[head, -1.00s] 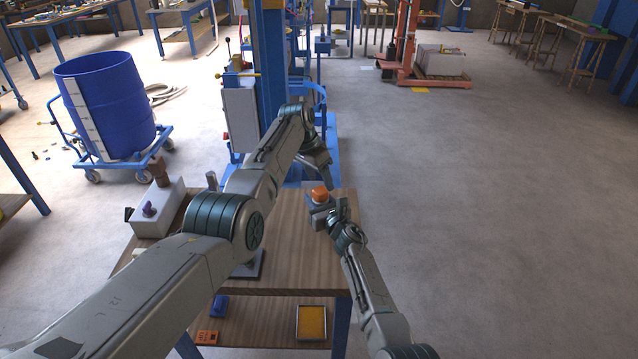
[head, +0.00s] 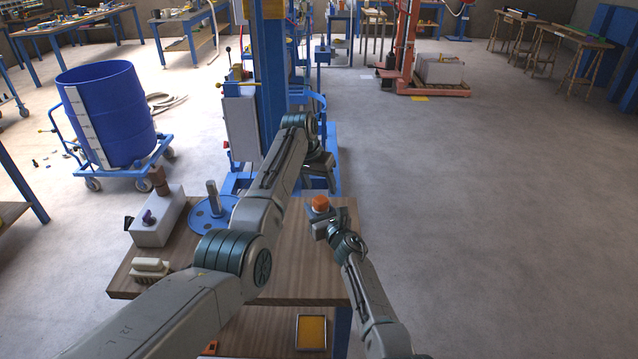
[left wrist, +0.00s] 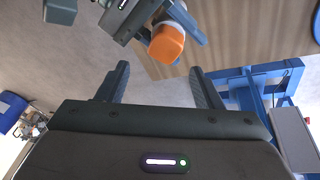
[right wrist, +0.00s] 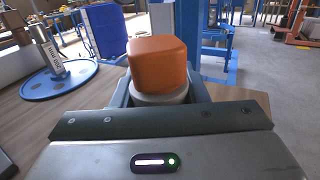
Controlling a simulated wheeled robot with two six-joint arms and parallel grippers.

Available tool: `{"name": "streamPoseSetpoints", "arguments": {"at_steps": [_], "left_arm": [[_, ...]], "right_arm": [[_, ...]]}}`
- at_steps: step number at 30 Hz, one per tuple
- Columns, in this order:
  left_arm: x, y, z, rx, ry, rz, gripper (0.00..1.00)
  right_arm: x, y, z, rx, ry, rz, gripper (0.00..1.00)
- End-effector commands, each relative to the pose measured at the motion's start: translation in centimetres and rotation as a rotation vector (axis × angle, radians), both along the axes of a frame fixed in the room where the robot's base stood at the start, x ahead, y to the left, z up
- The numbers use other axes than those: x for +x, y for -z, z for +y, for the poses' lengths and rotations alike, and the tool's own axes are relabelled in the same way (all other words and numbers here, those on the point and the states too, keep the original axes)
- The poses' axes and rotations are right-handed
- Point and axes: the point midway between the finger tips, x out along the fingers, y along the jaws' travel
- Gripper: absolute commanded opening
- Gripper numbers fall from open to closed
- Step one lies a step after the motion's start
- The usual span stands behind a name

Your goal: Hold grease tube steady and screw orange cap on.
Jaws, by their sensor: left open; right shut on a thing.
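The orange cap (head: 320,203) sits upright on top of a pale, round tube end (right wrist: 160,97) in the right wrist view. Whether it is threaded on or only resting there I cannot tell. My right gripper (head: 322,225) is shut around the pale tube just below the cap, above the table's right part. My left gripper (head: 322,180) is open and empty, a little beyond and above the cap. In the left wrist view, the cap (left wrist: 166,43) shows past the open left fingertips (left wrist: 158,70), apart from them. The tube's lower part is hidden.
The wooden table (head: 300,285) holds a grey box (head: 158,218), a blue disc with a post (head: 207,215) and a cream brush-like block (head: 151,268). A blue machine column (head: 272,70) stands just behind. A blue drum (head: 108,115) is at left. The floor at right is clear.

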Motion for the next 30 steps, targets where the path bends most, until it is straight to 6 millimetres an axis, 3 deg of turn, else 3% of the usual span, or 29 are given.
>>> {"name": "streamPoseSetpoints", "arguments": {"at_steps": [9, 17, 24, 30], "left_arm": [[-0.04, -0.01, -0.09, -0.001, -0.307, -0.001, 0.60], [-0.01, 0.00, -0.04, 0.000, -0.450, -0.001, 0.60], [-0.02, 0.00, -0.08, 0.000, -0.715, -0.001, 0.60], [0.01, -0.01, -0.03, 0.001, -0.804, 0.000, 0.60]], "right_arm": [[0.00, 0.01, 0.00, 0.000, 0.000, 0.000, 0.18], [0.00, 0.01, 0.00, 0.000, 0.000, 0.000, 0.18], [0.00, 0.01, 0.01, 0.000, 0.000, 0.000, 0.18], [0.00, 0.01, 0.00, 0.000, 0.000, 0.000, 0.18]]}}
